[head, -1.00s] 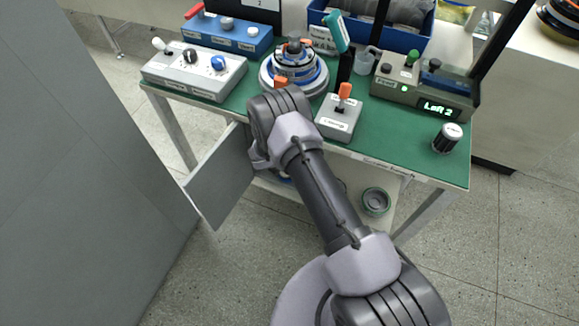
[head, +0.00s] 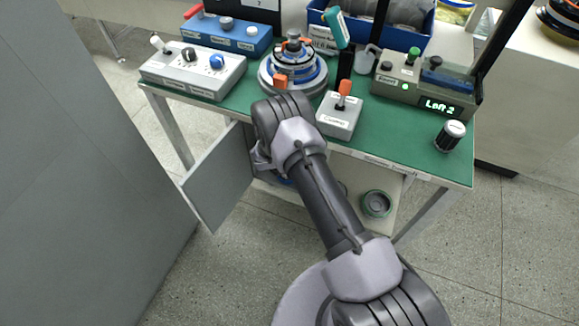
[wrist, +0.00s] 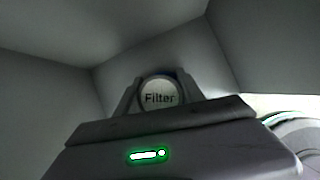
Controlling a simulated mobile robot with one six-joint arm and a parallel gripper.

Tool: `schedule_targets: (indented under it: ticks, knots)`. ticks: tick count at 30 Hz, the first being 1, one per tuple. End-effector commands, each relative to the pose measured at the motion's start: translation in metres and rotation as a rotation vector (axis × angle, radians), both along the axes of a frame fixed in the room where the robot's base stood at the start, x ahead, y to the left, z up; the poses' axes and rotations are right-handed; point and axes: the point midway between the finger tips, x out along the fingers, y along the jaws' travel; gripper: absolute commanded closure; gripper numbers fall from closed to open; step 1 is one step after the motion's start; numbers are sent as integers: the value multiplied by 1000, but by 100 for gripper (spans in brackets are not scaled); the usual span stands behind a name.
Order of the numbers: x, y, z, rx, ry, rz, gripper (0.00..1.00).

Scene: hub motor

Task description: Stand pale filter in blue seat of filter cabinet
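The pale filter (wrist: 160,93), a round disc marked "Filter", shows in the wrist view between the two fingers of my gripper (wrist: 160,88). The fingers flank it closely and appear shut on it. A thin dark blue edge (wrist: 166,73) shows just above the disc; I cannot tell whether the filter touches it. In the head view my gripper is hidden behind my arm, under the bench top. The grey cabinet door (head: 217,180) stands open to the left of my arm. The blue seat is not clearly seen.
Grey walls (wrist: 50,75) enclose my gripper in the wrist view, with a bright opening at right. The green bench top (head: 400,140) above carries control boxes and the hub motor (head: 293,72). A round grey-green part (head: 376,204) lies low at right.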

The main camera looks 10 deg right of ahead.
Motion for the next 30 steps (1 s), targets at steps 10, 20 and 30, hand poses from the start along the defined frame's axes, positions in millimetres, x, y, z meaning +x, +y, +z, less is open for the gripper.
schedule_targets:
  ticks: [10, 20, 30]
  knots:
    - [-10, -1, -12, 4, 21, 1, 33]
    - [-14, 4, 21, 3, 20, 0, 33]
    - [-31, 26, 71, 1, 12, 1, 33]
